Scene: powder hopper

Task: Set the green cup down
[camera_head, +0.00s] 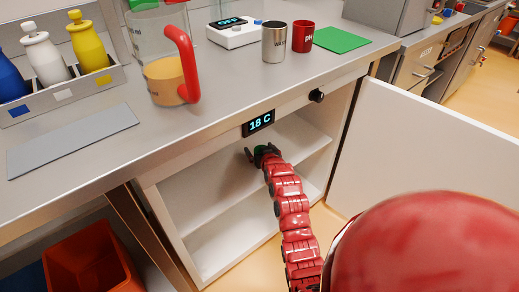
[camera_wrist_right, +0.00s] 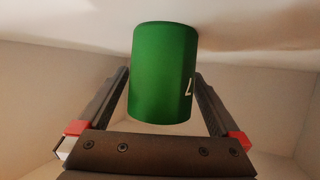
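The green cup (camera_wrist_right: 163,72) is between the two fingers of my right gripper (camera_wrist_right: 162,78), which appear to meet its sides in the right wrist view. White lettering shows on one side of the cup. In the head view my right gripper (camera_head: 262,152) reaches into the open cabinet, and a small patch of the green cup (camera_head: 261,149) shows between its fingers above the upper shelf (camera_head: 215,177). Whether the cup touches the shelf cannot be told. My left gripper is not in view.
The cabinet door (camera_head: 430,155) stands open at right. The counter edge with an 18 C display (camera_head: 258,122) runs just above the gripper. A red mug (camera_head: 303,38), metal cup (camera_head: 274,42), green mat (camera_head: 342,40) and beaker (camera_head: 165,75) are on top. The shelf around the gripper looks clear.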

